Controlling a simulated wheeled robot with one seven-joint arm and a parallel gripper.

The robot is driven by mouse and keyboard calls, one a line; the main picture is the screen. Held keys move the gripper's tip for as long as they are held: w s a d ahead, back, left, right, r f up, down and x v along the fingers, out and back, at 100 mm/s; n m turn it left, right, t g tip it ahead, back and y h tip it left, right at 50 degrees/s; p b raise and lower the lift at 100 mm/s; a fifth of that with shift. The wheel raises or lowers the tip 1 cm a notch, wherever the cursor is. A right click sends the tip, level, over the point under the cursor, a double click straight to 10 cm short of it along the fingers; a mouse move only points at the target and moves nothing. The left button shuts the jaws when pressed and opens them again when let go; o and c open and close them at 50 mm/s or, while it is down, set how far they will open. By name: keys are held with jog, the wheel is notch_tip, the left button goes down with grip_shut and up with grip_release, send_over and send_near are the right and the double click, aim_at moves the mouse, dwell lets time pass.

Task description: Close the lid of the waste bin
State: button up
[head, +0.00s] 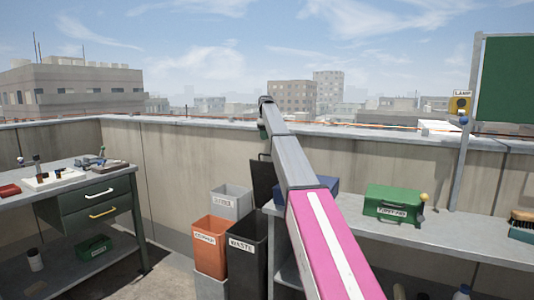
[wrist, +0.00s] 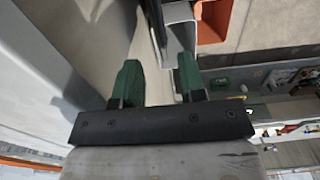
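I cannot clearly make out the lid there.
An orange bin (head: 210,245) and a grey bin (head: 231,202) stand left of the waste bin; the orange one also shows in the wrist view (wrist: 211,24). A drawer table (head: 60,187) is left.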

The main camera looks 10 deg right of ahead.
notch_tip(320, 180, down, 9)
jog(key=shift+r, duration=0.1)
dwell(0.3)
grip_shut()
